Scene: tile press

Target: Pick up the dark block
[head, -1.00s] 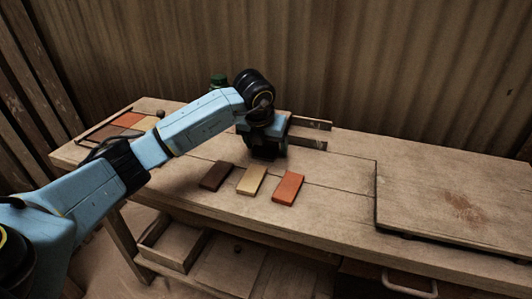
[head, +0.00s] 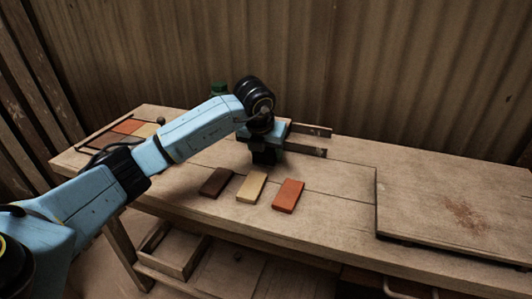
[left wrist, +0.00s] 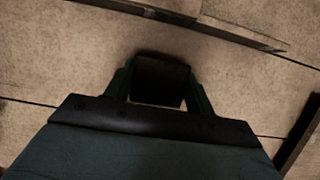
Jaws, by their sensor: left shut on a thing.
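My left gripper (head: 264,156) is over the back middle of the bench, fingers pointing down. In the left wrist view, its two green-edged fingers (left wrist: 158,100) are shut on the dark block (left wrist: 162,78), which sits between them. The block's far end and top show; its lower part is hidden. In the head view, the block cannot be clearly told from the dark gripper. I cannot tell whether it touches the bench top. My right gripper is not in view.
Dark brown (head: 216,182), tan (head: 251,187) and orange (head: 288,195) tiles lie in a row in front of the gripper. Wooden rails (head: 307,150) stand just right of it. A tray of tiles (head: 87,133) is at the left end. A raised board (head: 440,200) covers the right.

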